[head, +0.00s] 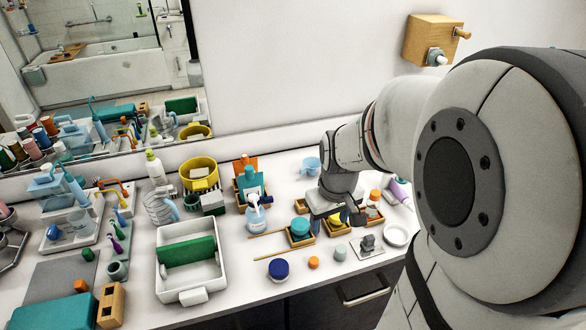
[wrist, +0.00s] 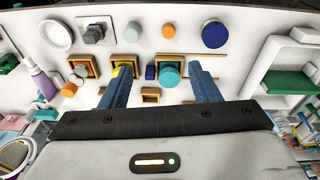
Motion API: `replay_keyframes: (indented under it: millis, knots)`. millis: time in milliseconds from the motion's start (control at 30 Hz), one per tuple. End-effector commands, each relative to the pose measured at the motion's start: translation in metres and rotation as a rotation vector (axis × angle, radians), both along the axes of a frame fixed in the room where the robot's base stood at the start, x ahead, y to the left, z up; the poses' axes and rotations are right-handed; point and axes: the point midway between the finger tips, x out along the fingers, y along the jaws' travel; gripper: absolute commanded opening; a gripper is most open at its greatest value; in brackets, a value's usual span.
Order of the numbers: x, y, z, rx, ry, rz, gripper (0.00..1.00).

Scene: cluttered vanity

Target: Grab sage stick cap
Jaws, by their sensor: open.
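A small sage-grey cylinder, which looks like the sage stick cap (head: 340,252), stands on the white counter near the front edge. It also shows at the top of the wrist view as a pale sage cap (wrist: 133,30), left of an orange cap (wrist: 168,31). My gripper (wrist: 158,76) is open, its two blue fingers spread with nothing held between them. It hangs over the small wooden trays, farther back on the counter than the sage cap and apart from it. In the head view my gripper (head: 330,210) partly hides those trays.
A dark blue cap (head: 278,268) stands left of the sage cap. A black item on a grey base (head: 368,245) and a white dish (head: 395,235) are to its right. A teal-lidded jar (head: 299,227) sits in a wooden tray behind. A white bin (head: 165,275) stands farther left.

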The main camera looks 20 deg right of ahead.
Motion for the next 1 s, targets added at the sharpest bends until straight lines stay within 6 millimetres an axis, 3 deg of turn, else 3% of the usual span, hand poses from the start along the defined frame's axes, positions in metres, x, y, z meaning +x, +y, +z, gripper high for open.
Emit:
replay_keyframes:
  millis: [100, 300, 533, 1000]
  knots:
    - [0.02, -0.024, -0.038, 0.002, 0.061, 0.031, 0.56]
    - [0.037, -0.055, -0.089, 0.011, 0.121, 0.08, 0.56]
    - [0.042, -0.068, -0.116, 0.017, 0.144, 0.106, 0.56]
    - [0.039, -0.067, -0.16, 0.019, 0.148, 0.106, 0.56]
